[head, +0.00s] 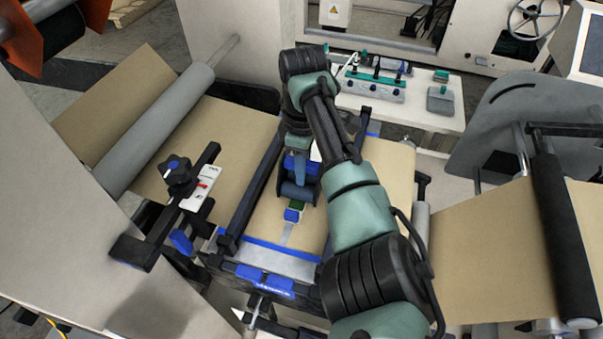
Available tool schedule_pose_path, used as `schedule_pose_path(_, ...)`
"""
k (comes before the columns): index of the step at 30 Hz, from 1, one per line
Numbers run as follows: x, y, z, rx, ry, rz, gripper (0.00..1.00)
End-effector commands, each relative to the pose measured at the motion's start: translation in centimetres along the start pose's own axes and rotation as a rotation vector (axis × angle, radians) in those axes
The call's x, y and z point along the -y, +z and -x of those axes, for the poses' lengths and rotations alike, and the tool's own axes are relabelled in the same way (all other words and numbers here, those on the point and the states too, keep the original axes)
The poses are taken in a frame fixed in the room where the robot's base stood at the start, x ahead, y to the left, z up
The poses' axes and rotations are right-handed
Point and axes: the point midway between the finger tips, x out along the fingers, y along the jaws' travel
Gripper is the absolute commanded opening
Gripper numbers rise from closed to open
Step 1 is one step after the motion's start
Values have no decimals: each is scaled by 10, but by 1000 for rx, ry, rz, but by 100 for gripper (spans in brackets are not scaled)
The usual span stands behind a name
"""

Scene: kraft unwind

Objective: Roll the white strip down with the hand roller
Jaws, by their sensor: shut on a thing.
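My gripper (299,163) points down over the brown paper web on the splice table and is shut on the hand roller (298,191). The roller's dark cylinder sits low over the paper; I cannot tell whether it presses on it. A pale strip (286,236) lies on the paper in front of the roller, running towards the front edge. My gripper and arm hide the strip's far part.
A dark bar (252,195) borders the paper on the left, with a black-knobbed clamp (181,175) beyond it. Blue tape (280,252) crosses the front edge. A white side table (425,110) with tools stands behind. A dark roller (562,240) stands at right.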

Motion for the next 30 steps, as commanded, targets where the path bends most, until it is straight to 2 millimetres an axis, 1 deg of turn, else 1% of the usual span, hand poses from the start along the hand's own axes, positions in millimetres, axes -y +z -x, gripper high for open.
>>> schedule_pose_path(1,0,0,-2,1,-3,0,0)
schedule_pose_path(7,-5,1,-4,3,-2,-2,0)
schedule_pose_path(15,-14,0,-2,2,-1,-1,0)
schedule_pose_path(23,-18,0,-1,1,-1,0,0)
schedule_pose_path(30,-25,0,-2,2,1,-1,0)
